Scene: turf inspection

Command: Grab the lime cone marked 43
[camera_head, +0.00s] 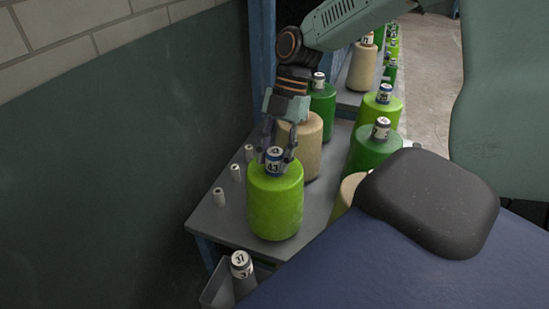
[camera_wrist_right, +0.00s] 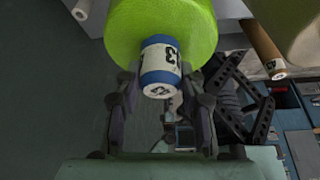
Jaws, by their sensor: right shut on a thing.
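The lime cone (camera_head: 275,208) is a thick yarn-like cylinder near the front of the grey bench. Its blue and white core end (camera_head: 274,161) sticks up from the top and reads 43. In the right wrist view the lime cone (camera_wrist_right: 160,25) fills the top, with the core end (camera_wrist_right: 160,70) between the fingers. My right gripper (camera_head: 276,156) reaches down from above and is shut on this core end, one finger on each side. The cone looks upright at the bench; I cannot tell whether its base is lifted. My left gripper is not in view.
Beige (camera_head: 301,145) and green (camera_head: 375,148) cones stand close behind and to the right. Several small white pegs (camera_head: 219,197) stand at the bench's left. A grey core marked 37 (camera_head: 241,272) sits in a tray at the front. A dark wall (camera_head: 120,170) runs along the left.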

